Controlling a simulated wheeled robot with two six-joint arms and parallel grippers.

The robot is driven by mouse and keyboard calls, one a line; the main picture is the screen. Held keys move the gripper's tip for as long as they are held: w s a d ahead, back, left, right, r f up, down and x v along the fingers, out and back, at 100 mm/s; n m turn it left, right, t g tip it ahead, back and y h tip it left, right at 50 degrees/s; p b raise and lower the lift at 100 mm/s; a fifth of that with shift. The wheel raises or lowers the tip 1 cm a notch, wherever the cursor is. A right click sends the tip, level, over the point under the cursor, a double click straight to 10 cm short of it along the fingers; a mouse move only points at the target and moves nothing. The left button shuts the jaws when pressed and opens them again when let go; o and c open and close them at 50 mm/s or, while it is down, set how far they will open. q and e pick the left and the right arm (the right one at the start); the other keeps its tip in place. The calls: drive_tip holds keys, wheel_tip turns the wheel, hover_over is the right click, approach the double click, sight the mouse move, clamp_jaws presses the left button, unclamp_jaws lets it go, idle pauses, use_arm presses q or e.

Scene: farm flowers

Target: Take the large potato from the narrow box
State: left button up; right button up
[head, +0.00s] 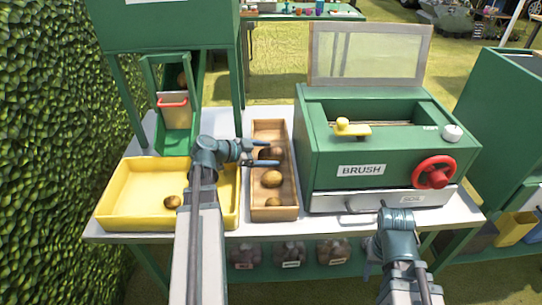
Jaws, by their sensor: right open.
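The narrow wooden box (288,205) stands mid-table and holds several brown potatoes. A large potato (272,179) lies in its front half, and a smaller one (273,203) lies at the front end. Another potato (277,152) farther back is partly covered by my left gripper (264,154). The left gripper reaches over the box from the left, its fingers apart on either side of a dark potato; whether they press on it is unclear. My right gripper (396,218) is at lower right, in front of the green machine, away from the box; its fingertips are hard to make out.
A yellow tray (130,185) with one potato (172,202) stands left of the box. The green brush machine (320,150) with a red wheel (433,172) stands close on the right. A green chute (178,142) with a red-handled gate rises behind the tray.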

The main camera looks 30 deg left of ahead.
sight(267, 150)
use_arm(q)
drive_tip(key=c, duration=0.5)
drive_tip(key=shift+r, duration=0.15)
drive_tip(key=shift+c, duration=1)
drive_tip(key=shift+r+p, duration=0.15)
drive_tip(key=shift+p, duration=0.15)
clamp_jaws()
wheel_tip(267, 150, up, 10)
drive_tip(key=p, duration=0.9)
drive_tip(key=shift+f, duration=0.25)
